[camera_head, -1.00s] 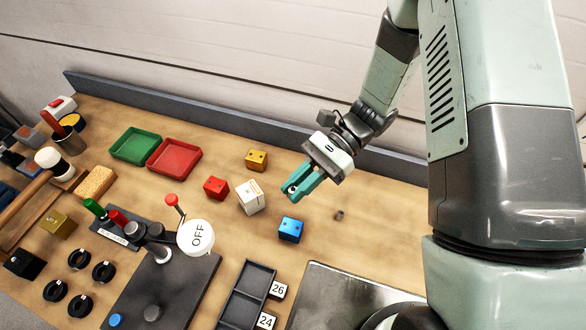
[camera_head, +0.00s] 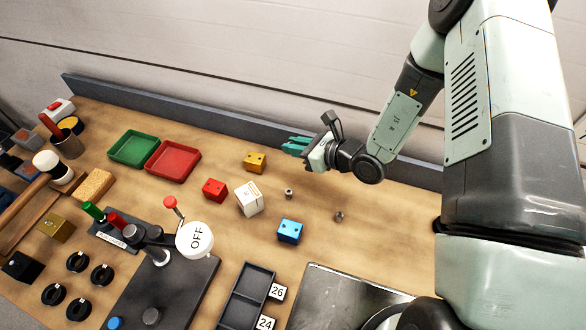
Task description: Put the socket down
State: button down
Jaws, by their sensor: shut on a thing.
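A small grey metal socket (camera_head: 289,193) stands on the bench to the right of the white block. A second small grey metal piece (camera_head: 339,216) sits further right.
A white block (camera_head: 249,198), a red block (camera_head: 214,190), a yellow block (camera_head: 255,162) and a blue block (camera_head: 290,231) stand nearby. Green (camera_head: 152,160) and red (camera_head: 154,175) trays lie at the back left. Bare wood surrounds the socket.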

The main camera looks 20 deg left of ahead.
aim_at(295, 173)
notch_tip(295, 173, down, 8)
jog(key=shift+f, duration=0.2)
dwell(0.3)
jog(key=c, duration=1.1)
grip_release()
jog(key=shift+f, duration=0.15)
